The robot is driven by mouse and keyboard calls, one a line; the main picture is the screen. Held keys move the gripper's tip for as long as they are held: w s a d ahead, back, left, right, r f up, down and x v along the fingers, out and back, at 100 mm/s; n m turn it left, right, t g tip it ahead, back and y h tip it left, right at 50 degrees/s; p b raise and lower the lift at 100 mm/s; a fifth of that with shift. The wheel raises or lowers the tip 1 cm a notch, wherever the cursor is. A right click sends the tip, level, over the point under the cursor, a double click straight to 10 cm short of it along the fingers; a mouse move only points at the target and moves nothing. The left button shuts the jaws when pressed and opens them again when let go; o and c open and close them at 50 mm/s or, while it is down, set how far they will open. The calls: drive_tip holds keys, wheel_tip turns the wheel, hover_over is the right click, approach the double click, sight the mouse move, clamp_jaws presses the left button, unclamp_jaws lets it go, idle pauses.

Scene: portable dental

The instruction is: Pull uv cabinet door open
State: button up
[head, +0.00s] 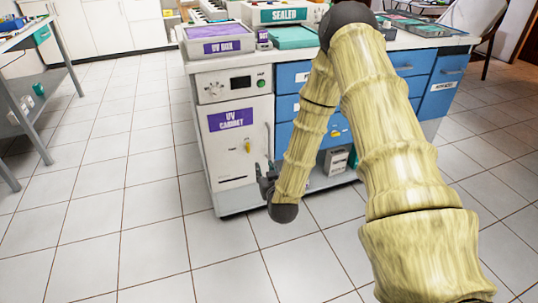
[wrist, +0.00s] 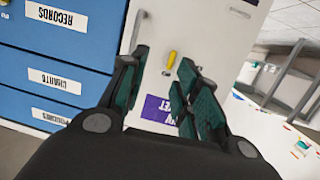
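The UV cabinet (head: 238,165) is a white unit with a purple UV CABINET label (head: 230,119) on its door, which looks shut. A slim vertical handle (head: 268,140) is at the door's right edge, and a yellow key-like piece (head: 248,147) sits left of it. My gripper (head: 265,178) is low in front of the door's right side, below the handle. In the wrist view my gripper (wrist: 164,56) is open, with nothing between its fingers. The handle (wrist: 137,32) shows just beyond the left fingertip; whether they touch I cannot tell. The yellow piece (wrist: 171,58) shows between the fingers.
Blue drawers (wrist: 60,55) adjoin the handle side of the door. A UV BOX (head: 221,40) and a SEALER (head: 283,14) stand on the counter. The tiled floor (head: 110,200) in front and to the left is clear. A side table (head: 30,35) stands far left.

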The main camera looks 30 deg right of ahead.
drive_tip(key=w+d+r+m+t+h+b, duration=0.1)
drive_tip(key=w+d+r+t+h+b, duration=0.15)
drive_tip(key=d, duration=0.25)
drive_tip(key=b, duration=0.4)
hover_over(269, 157)
drive_tip(key=shift+w+d+f+g, duration=0.25)
drive_tip(key=shift+w+f+g, duration=0.05)
drive_tip(key=shift+f+g, duration=0.15)
drive_tip(key=shift+c, duration=0.4)
clamp_jaws()
